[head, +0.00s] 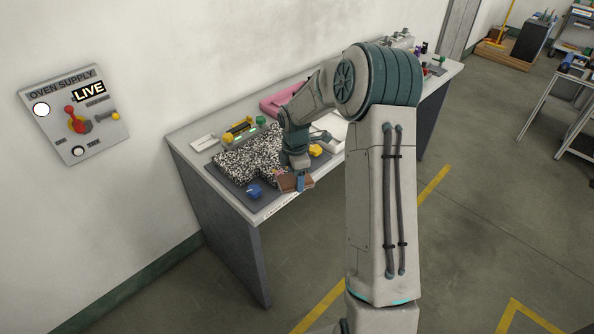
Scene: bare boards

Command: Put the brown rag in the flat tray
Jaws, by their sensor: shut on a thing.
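The brown rag (290,184) is a small brown piece at the front edge of the bench, near its left end. My gripper (297,179) points down and is shut on the rag, with a bluish finger showing in front of it. I cannot tell whether the rag touches the surface below. A pink, shallow, rimmed thing (270,107) at the back of the bench looks like the flat tray. My arm hides much of it, so its contents cannot be told.
A black-and-white speckled piece (245,158) lies on a dark mat (225,174). A blue knob-like thing (254,190) and yellow pieces (315,151) are near my gripper. A wall panel with a red lever (72,115) is at left. The grey bench (190,136) is cluttered.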

